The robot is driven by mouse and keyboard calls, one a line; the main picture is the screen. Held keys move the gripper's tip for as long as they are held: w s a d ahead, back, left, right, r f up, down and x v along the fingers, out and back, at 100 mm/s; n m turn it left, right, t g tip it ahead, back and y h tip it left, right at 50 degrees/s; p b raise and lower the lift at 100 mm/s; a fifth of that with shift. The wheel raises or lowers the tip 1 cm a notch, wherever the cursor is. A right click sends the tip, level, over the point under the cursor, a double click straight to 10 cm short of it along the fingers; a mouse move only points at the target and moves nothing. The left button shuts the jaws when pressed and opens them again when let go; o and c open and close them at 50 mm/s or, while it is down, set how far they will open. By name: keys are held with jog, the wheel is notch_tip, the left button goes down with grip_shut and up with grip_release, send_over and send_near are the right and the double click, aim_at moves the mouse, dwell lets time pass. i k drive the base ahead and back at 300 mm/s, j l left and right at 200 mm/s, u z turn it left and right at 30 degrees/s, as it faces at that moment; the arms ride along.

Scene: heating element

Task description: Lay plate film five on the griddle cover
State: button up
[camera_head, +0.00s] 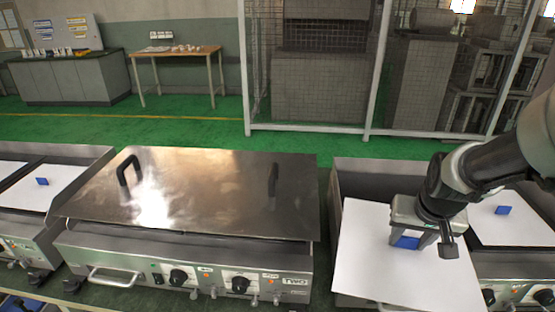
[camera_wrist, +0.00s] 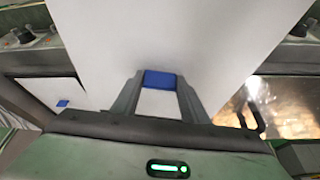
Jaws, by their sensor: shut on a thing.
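A white plate film (camera_head: 375,262) with a blue tab (camera_head: 407,242) hangs from my gripper (camera_head: 412,240) at the right in the head view. My gripper is shut on the blue tab; the tab also shows between the fingers in the wrist view (camera_wrist: 160,79), with the white sheet (camera_wrist: 110,35) spreading beyond. The film is over the front of the right-hand griddle and hides part of it. The griddle cover (camera_head: 205,190) is a shiny steel lid with two black handles, lying shut on the middle griddle, left of my gripper. Its top is bare.
Another white film with a blue tab (camera_head: 503,210) lies on the right-hand griddle. One more, with a blue tab (camera_head: 42,181), lies on the left griddle. The cover's black handle (camera_head: 128,169) stands up from the lid. A wire-mesh fence (camera_head: 310,75) stands behind the green floor.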

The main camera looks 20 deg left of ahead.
aim_at(188, 199)
jog(key=k+j+u, duration=0.25)
jog(key=k+j, duration=0.3)
jog(key=k+j+u, duration=0.1)
jog(key=j, duration=0.4)
jog(key=j+u, duration=0.1)
jog(key=j, duration=0.35)
jog(key=i+j+u, duration=0.1)
jog(key=j, duration=0.2)
jog(key=i+j+u, duration=0.1)
jog(key=j, duration=0.25)
jog(key=i+j+u, duration=0.1)
jog(key=i+j, duration=0.1)
jog(key=j, duration=0.1)
